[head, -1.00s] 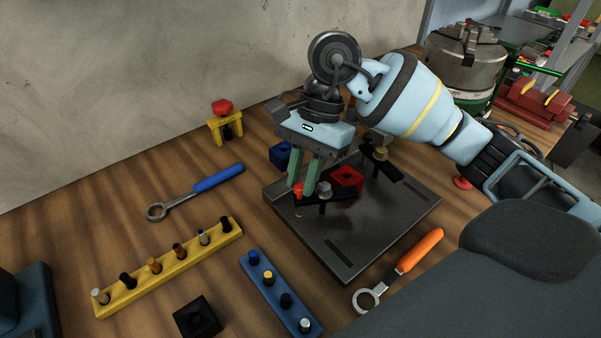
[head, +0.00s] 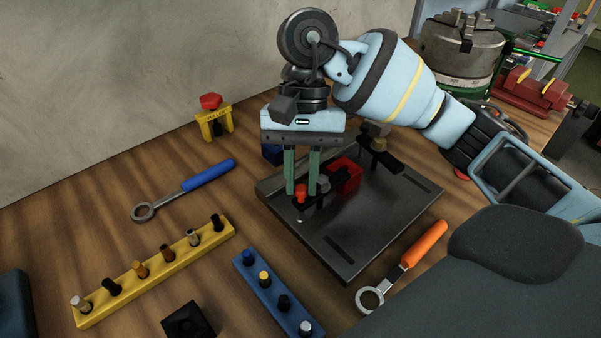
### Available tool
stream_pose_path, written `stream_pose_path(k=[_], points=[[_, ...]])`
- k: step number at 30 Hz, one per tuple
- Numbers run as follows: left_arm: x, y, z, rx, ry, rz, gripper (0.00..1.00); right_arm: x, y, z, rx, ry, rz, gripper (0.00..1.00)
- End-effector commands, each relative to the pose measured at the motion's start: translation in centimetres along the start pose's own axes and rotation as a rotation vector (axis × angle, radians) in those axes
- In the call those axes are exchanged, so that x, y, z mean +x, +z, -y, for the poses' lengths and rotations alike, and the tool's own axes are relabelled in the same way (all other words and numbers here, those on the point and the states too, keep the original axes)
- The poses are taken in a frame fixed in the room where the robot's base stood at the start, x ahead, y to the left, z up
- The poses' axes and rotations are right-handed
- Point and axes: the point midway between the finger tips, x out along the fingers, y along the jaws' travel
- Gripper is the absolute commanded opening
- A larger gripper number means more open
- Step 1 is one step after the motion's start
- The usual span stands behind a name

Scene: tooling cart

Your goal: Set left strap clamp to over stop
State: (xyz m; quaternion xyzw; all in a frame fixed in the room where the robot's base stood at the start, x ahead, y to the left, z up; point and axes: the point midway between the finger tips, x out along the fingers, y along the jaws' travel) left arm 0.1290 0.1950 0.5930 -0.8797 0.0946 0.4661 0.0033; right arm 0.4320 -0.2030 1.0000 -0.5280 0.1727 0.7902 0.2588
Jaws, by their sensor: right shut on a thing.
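The left strap clamp (head: 311,201) is a dark bar with a red knob at its near end and a grey nut (head: 323,185) at its middle. It sits at the left side of the dark fixture plate (head: 340,258). Its far end points toward a red block (head: 347,172); whether it overlaps the block is hard to tell. My right gripper (head: 301,191) points down, its green fingers on either side of the red knob, shut on the clamp. A second strap clamp (head: 381,157) with a brass nut lies at the plate's back. My left gripper is not in view.
A blue rack (head: 275,297), a yellow rack (head: 155,277) and a blue-handled wrench (head: 190,188) lie to the left. The plate's front part is clear.

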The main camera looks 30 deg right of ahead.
Motion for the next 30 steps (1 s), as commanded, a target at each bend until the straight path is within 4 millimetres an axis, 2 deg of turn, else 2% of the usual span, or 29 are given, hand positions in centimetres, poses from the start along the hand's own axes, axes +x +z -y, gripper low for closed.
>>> stream_pose_path(k=[9,10,14,23,26,30], points=[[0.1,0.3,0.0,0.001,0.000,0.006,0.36,0.0,0.1,0.0,-0.003,0.002,0.000,0.00],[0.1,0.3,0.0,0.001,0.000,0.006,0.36,0.0,0.0,0.0,-0.003,0.002,0.000,0.23],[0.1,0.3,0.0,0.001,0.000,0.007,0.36,0.0,0.0,0.0,-0.002,0.002,0.000,0.41],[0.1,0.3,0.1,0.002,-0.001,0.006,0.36,-0.1,0.0,0.0,-0.001,0.001,0.000,0.41],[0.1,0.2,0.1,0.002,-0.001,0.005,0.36,-0.8,0.0,0.0,-0.001,0.000,-0.003,0.41],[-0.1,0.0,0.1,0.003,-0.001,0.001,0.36,-2.6,0.0,0.0,-0.001,-0.001,-0.004,0.41]])
